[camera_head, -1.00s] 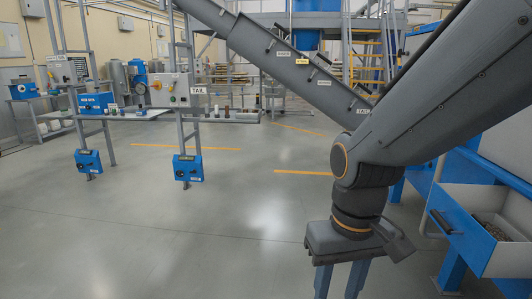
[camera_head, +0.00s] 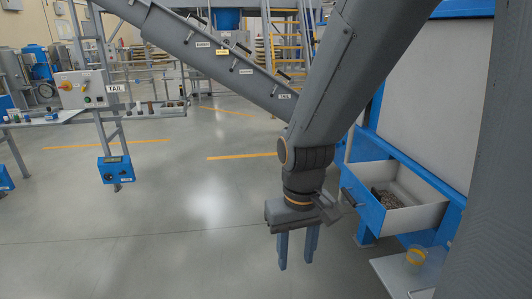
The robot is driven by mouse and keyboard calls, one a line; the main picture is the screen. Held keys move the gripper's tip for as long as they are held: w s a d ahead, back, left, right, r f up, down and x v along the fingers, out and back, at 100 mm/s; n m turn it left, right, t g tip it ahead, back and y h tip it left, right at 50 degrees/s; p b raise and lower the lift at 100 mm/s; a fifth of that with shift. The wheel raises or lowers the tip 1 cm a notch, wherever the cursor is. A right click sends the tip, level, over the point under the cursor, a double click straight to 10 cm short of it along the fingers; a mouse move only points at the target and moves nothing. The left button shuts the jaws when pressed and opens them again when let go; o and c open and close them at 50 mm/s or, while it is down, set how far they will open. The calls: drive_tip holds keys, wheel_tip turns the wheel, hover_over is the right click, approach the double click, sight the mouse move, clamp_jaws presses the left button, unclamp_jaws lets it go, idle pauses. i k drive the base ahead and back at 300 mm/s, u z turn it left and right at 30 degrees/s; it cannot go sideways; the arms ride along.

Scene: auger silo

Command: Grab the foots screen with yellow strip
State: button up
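My gripper (camera_head: 297,256) hangs pointing down over the open floor, its two fingers apart and nothing between them. A small round item with a yellow band (camera_head: 415,257) lies on a pale shelf (camera_head: 390,275) at the lower right, apart from my gripper and to its right. I cannot tell for certain that it is the foots screen. A clear container (camera_head: 432,262) stands beside it, partly hidden behind my dark body part at the right edge.
A blue-fronted drawer (camera_head: 362,207) stands open right of my gripper, with dark grainy material (camera_head: 385,198) inside. A sloping grey auger trough (camera_head: 222,50) crosses behind my arm. A blue box (camera_head: 116,170) hangs on a post at left.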

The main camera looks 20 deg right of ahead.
sight(390, 197)
drive_tip(key=z, duration=1.35)
drive_tip(key=k, duration=1.1)
drive_tip(key=u, duration=1.3)
drive_tip(key=i, duration=2.05)
drive_tip(key=z, duration=1.05)
drive_tip(key=i, duration=0.75)
drive_tip(key=z, duration=0.55)
